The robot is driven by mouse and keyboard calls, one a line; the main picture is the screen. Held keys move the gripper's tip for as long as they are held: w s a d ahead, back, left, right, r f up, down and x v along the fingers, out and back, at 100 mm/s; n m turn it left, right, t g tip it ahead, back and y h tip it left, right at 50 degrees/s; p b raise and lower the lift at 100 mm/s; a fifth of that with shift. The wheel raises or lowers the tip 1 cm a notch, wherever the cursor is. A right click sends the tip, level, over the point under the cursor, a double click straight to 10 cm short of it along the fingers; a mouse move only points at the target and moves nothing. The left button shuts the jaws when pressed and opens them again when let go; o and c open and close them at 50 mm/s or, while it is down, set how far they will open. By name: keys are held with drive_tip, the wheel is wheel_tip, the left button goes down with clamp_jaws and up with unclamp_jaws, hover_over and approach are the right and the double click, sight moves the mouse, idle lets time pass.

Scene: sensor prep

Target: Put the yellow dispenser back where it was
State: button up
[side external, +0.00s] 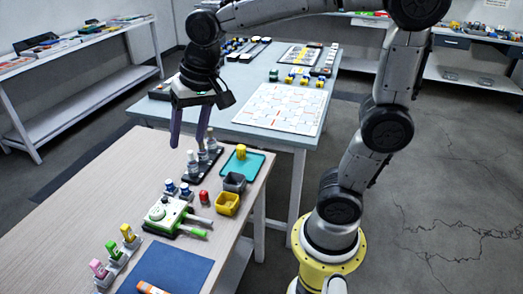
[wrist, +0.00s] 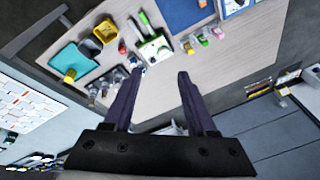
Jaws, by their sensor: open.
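Two yellow items could be the dispenser, and I cannot tell which it is. One is a short yellow cylinder (side external: 241,152) standing on a teal tray (side external: 256,168); it also shows in the wrist view (wrist: 70,75). The other is a yellow-topped piece (side external: 128,233) in a row of small holders with a green one (side external: 113,250) and a pink one (side external: 97,268). My gripper (side external: 188,140) is open and empty, pointing down above the wooden table's far side, left of the teal tray. Its fingers also show in the wrist view (wrist: 160,74).
A dark rack of bottles (side external: 203,163) stands below and near my gripper. A grey bin (side external: 234,182), a yellow bin (side external: 227,204), a red piece (side external: 204,197) and a white-green device (side external: 167,215) stand nearby. The table's left part is clear.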

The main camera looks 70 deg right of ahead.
drive_tip(key=s+d+f+n+t, duration=0.2)
drive_tip(key=s+n, duration=0.5)
drive_tip(key=s, duration=0.8)
drive_tip(key=shift+f, duration=0.35)
drive_tip(key=shift+d, duration=0.1)
idle(1.0)
